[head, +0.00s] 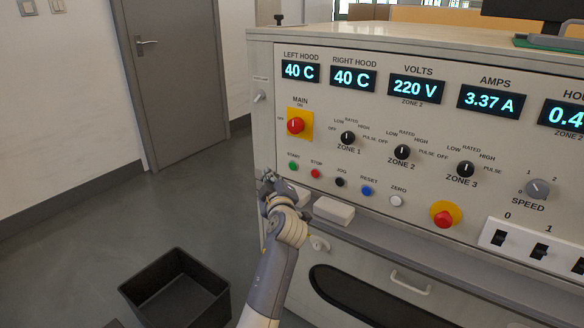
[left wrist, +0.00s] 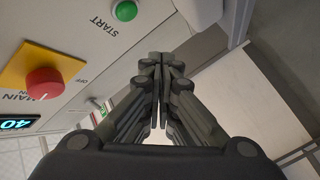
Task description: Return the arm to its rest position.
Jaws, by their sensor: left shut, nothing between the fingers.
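My left gripper (head: 270,183) is in front of the lower left part of the control panel (head: 262,140), just below and left of the green START button (head: 293,165). It is shut and empty. In the left wrist view the closed fingers (left wrist: 161,68) point toward the panel's edge, with the green button (left wrist: 124,10) and the red MAIN knob (left wrist: 44,82) to their left. I cannot tell whether the fingertips touch the panel. My right gripper is not in view.
A black open bin (head: 176,290) stands on the floor at the lower left. White boxes (head: 333,210) lie on the ledge under the panel. A red stop knob (head: 443,219) and switches (head: 540,250) are to the right. Floor toward the grey door (head: 180,80) is clear.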

